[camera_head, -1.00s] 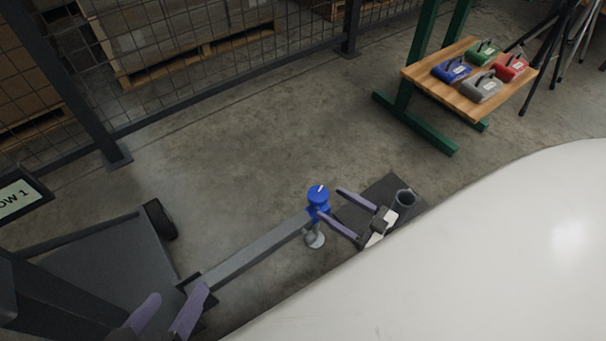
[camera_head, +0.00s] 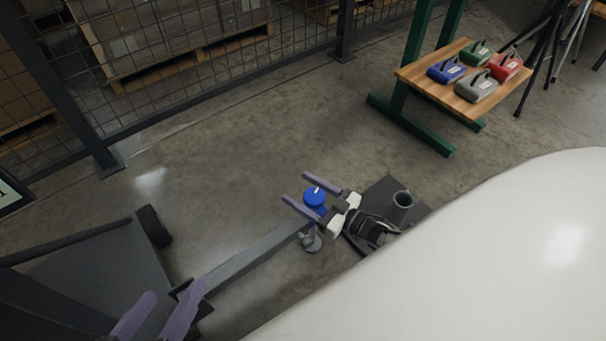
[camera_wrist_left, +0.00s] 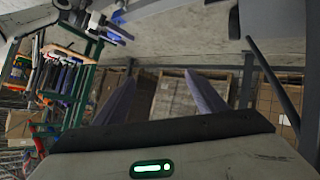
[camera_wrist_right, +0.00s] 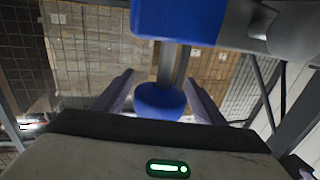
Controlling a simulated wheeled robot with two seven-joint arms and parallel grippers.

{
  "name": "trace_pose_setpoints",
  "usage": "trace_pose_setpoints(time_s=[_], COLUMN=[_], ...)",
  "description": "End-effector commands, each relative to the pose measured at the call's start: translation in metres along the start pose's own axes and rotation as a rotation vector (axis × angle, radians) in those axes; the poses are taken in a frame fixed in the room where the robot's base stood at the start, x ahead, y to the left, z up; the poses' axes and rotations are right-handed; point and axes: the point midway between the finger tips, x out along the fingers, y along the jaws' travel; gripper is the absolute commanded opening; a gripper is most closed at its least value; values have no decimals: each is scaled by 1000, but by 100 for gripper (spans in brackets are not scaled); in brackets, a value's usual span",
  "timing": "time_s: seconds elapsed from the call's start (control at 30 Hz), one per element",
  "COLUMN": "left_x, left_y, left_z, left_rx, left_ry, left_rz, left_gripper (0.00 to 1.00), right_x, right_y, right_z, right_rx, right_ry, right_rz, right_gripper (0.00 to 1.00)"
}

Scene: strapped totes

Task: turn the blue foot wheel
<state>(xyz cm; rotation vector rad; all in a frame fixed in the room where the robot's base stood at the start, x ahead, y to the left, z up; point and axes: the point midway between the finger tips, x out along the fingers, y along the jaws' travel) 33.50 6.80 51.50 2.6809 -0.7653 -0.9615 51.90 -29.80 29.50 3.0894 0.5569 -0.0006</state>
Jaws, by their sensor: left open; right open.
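The blue foot wheel (camera_head: 314,196) is a blue cap with a white mark, at the end of a grey outrigger beam (camera_head: 252,256) above a round grey foot (camera_head: 311,243). My right gripper (camera_head: 296,187) is open, with one finger on each side of the wheel in the head view. In the right wrist view a rounded blue knob (camera_wrist_right: 160,98) shows between the open fingers, with a grey shaft and a larger blue block (camera_wrist_right: 180,18) above it. Contact cannot be told. My left gripper (camera_head: 172,291) is open and empty at the lower left, near the beam's near end.
A wooden bench (camera_head: 465,80) on green legs holds several coloured cases at the upper right. A mesh fence (camera_head: 200,55) runs along the back. A dark plate with a grey cup (camera_head: 401,207) lies beside my right arm. A white surface fills the lower right. The middle floor is clear.

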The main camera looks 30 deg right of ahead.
Motion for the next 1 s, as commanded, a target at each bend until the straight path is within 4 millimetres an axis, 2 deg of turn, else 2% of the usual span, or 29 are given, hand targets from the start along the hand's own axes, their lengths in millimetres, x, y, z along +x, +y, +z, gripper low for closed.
trace_pose_setpoints(time_s=[0.07, 0.3, 0.33, 0.67, 1.0], left_x=[0, 0, 0, -2, 1], left_y=[0, 0, 0, 0, -7], left_z=[0, 0, 0, -3, 7], left_rx=[0, 1, 1, 5, 13], left_ry=[0, 1, 1, -1, -43], left_rz=[0, 0, 0, -5, -31], left_gripper=[65, 65, 65, 65, 65], right_x=[0, 0, 0, -1, -2], right_y=[0, 0, 0, 1, 9], right_z=[0, 0, 0, -1, -1], right_rx=[0, 0, 0, 1, 4], right_ry=[0, 1, 1, 2, 2], right_rz=[0, 0, 0, 62, 291], right_gripper=[65, 26, 23, 24, 24])
